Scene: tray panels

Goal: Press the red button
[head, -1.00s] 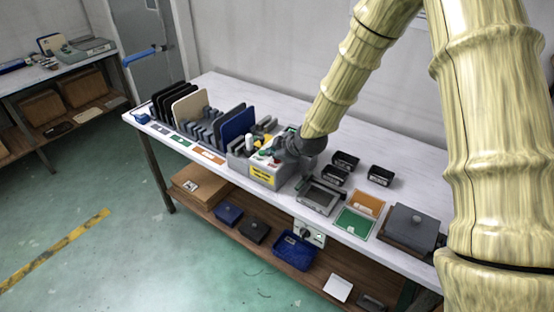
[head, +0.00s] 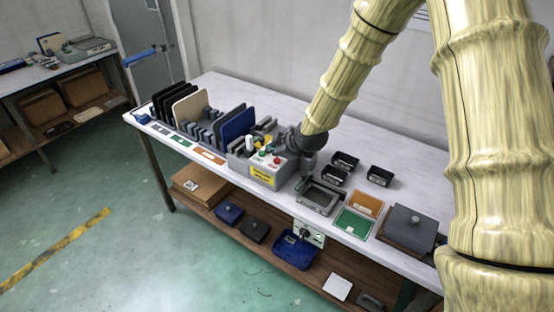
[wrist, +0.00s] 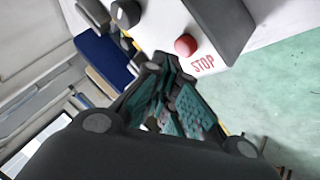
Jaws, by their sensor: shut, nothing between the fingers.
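The red button (head: 277,160) is a small round knob on the top of a light grey control box (head: 258,172). In the wrist view the red button (wrist: 186,45) stands beside red lettering reading STOP. The height of the fingertips above the box is not clear.
A green button (head: 262,153) and a dark knob (wrist: 126,14) are on the same box. Upright panels in a rack (head: 238,125) stand left of it. Black bins (head: 345,161) and a grey frame tray (head: 320,198) lie to the right. The table's back right is clear.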

